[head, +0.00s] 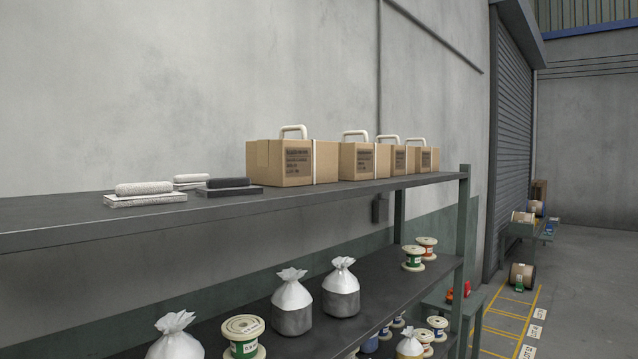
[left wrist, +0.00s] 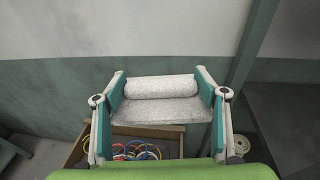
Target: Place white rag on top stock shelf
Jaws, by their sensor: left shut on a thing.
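A white speckled rag (left wrist: 162,108), folded flat with a rolled part on top, is between the teal fingers of my left gripper (left wrist: 160,80) in the left wrist view. The fingers are shut on its two sides and hold it up. The top stock shelf (head: 60,212) runs across the head view. On it at the left lie a similar white rag (head: 145,199), another pale rag (head: 190,179) behind it and a dark grey one (head: 228,191). Neither gripper shows in the head view.
Cardboard boxes (head: 285,163) with handles stand in a row on the right part of the top shelf. The shelf's left end is bare. White tied bags (head: 341,285) and spools (head: 243,335) fill the shelf below. A crate (left wrist: 172,132) with coloured rings lies below the held rag.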

